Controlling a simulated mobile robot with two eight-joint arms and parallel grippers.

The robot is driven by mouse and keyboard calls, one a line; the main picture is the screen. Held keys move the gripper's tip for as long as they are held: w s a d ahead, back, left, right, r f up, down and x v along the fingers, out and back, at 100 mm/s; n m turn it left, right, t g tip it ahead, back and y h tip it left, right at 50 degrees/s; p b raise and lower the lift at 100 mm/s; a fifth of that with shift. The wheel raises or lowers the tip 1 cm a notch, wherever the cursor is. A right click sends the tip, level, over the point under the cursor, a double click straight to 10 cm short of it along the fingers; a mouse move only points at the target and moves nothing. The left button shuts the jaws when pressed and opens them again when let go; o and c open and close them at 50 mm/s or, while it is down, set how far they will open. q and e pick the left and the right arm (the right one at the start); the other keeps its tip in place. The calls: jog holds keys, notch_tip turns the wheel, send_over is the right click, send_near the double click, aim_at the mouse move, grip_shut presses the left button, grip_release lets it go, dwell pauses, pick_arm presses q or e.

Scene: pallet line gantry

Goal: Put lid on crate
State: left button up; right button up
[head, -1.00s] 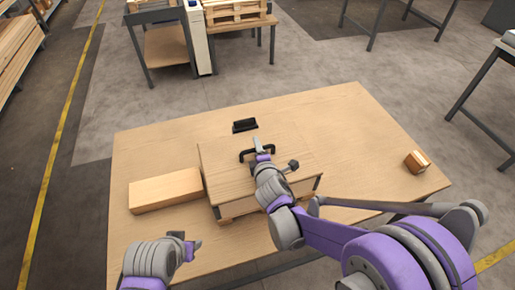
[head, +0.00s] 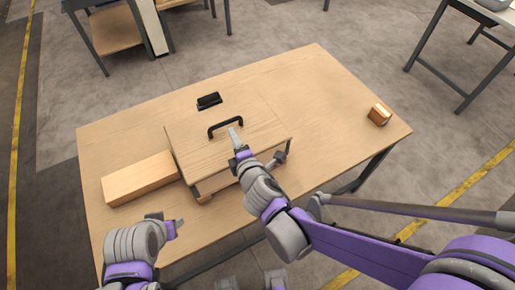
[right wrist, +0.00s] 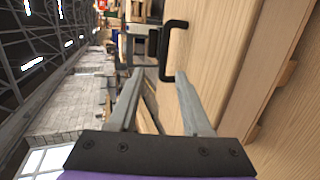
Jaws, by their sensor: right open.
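The wooden lid (head: 205,148) lies flat over the wooden crate (head: 222,180), covering its top. Its black handle (head: 225,124) stands up from the lid's far part. My right gripper (head: 237,134) is open and empty just on the near side of the handle. In the right wrist view the handle (right wrist: 170,50) shows beyond the spread fingertips (right wrist: 158,76), apart from them, with the lid (right wrist: 208,45) beside it. My left gripper (head: 174,227) is at lower left, away from the crate; its jaw gap is not clear.
The table (head: 330,110) bears a long wooden block (head: 139,178) left of the crate, a black piece (head: 209,101) behind it and a small wooden block (head: 379,115) near the right edge. The table between crate and small block is clear.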

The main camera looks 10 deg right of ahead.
jog(key=shift+d+m, duration=0.3)
jog(key=shift+d, duration=0.1)
jog(key=s+d+f+m+g+h, duration=0.25)
jog(key=s+d+m, duration=0.25)
jog(key=d+m, duration=0.45)
jog(key=s+d+f+m+g, duration=0.1)
jog(key=s+d+m+g, duration=0.1)
jog(key=s+m, duration=0.3)
jog(key=s+d+m+g, duration=0.3)
jog(key=s+m+g, duration=0.1)
jog(key=s, duration=0.5)
jog(key=shift+f+m, duration=0.4)
jog(key=shift+m, duration=0.45)
jog(key=shift+w+d, duration=0.1)
